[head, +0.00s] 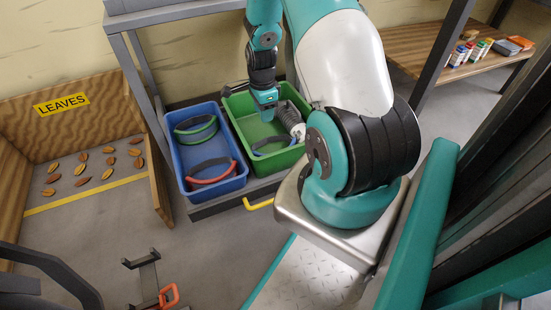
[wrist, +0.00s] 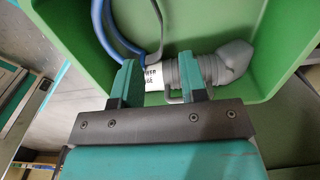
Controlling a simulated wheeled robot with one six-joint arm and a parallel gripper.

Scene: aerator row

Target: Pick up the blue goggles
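The blue goggles (head: 273,142) lie in the near part of the green bin, with a blue rim and a dark strap. In the wrist view the blue rim of the goggles (wrist: 122,43) shows at the upper left, partly hidden by the left finger. My gripper (head: 266,113) is over the green bin. In the wrist view my gripper (wrist: 159,63) is open, with a clear gap between its fingers and nothing gripped. The goggles' rim runs close to the left fingertip; I cannot tell whether they touch.

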